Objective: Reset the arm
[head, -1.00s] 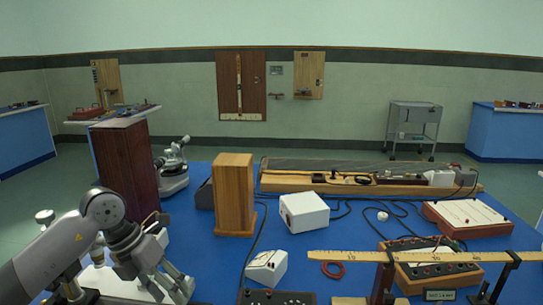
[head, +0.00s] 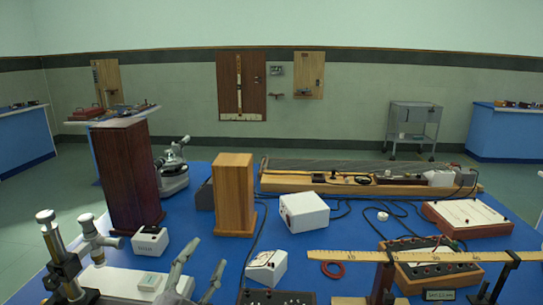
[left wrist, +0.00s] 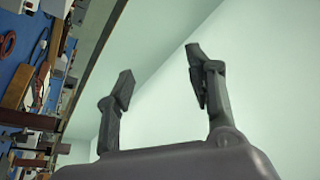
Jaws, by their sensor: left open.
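My left gripper (head: 205,256) shows at the bottom of the head view, left of the middle, with its two grey fingers spread apart and pointing up. In the left wrist view the same gripper (left wrist: 158,66) is open, with nothing between its fingers and the pale wall behind them. Most of the left arm is out of the head view. My right gripper is in neither view.
A blue bench (head: 205,240) carries several instruments. A metal stand (head: 60,258), a small white box (head: 150,241) and a white switch box (head: 266,267) are near the left gripper.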

